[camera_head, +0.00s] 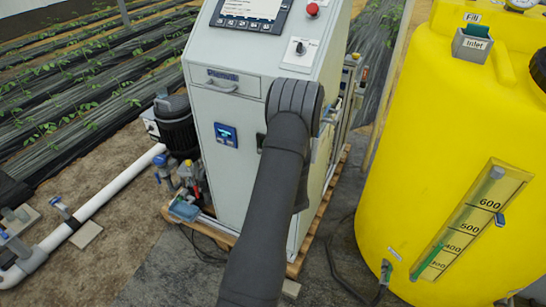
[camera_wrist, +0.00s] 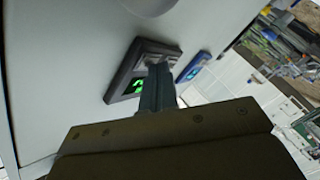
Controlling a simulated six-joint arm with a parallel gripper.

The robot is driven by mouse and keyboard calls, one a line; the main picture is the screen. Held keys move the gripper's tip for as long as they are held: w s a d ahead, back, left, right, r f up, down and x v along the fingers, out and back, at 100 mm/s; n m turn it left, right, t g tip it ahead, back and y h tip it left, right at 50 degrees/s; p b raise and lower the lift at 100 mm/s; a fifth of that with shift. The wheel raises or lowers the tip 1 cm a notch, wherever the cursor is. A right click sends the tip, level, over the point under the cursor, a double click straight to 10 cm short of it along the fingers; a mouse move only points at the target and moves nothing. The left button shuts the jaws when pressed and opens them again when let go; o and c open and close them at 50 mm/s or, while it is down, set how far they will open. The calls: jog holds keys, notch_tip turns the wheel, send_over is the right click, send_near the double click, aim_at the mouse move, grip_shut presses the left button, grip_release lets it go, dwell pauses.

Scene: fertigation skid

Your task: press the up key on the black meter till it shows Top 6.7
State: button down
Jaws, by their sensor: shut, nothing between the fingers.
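The black meter (camera_wrist: 123,72) is on the grey cabinet face in the wrist view, seen at a steep slant, with lit green characters on its display. My fingers hide part of it, and I cannot read the value or make out the up key. My gripper (camera_wrist: 159,68) is shut and empty, its tips right at the meter's front; whether they touch it I cannot tell. In the head view my arm hides the gripper, and only a dark edge, perhaps of the black meter (camera_head: 261,142), shows beside it.
A blue meter (camera_head: 226,134) is on the same cabinet (camera_head: 228,185), close beside the black one; it also shows in the wrist view (camera_wrist: 193,67). A drawer handle (camera_head: 222,88) is above. A yellow tank (camera_head: 420,170) stands right, a pump (camera_head: 177,127) left.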

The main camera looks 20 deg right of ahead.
jog(key=shift+s+a, duration=0.55)
jog(key=shift+s+a, duration=1.75)
dwell(0.5)
jog(key=s+a, duration=0.2)
jog(key=shift+s+a, duration=0.35)
dwell(0.4)
